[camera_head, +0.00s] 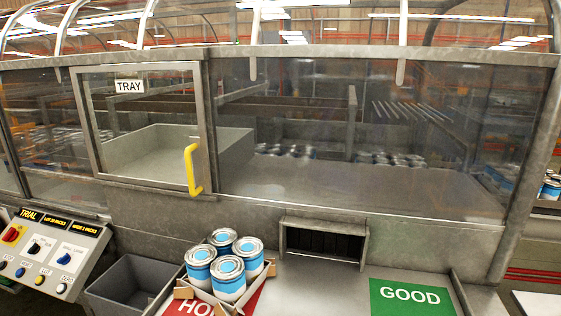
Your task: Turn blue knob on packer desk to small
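The sloped control panel (50,250) stands at the lower left. It carries a blue knob (64,259) on its right part, under a small label too fine to read for certain. I cannot tell which setting the knob points to. Neither of my grippers is in view.
A grey bin (130,284) stands right of the panel. A carton (228,297) of several blue-and-white cans sits on a red mat, beside a green GOOD mat (410,297). Behind is a clear-windowed enclosure with a yellow-handled TRAY door (193,170).

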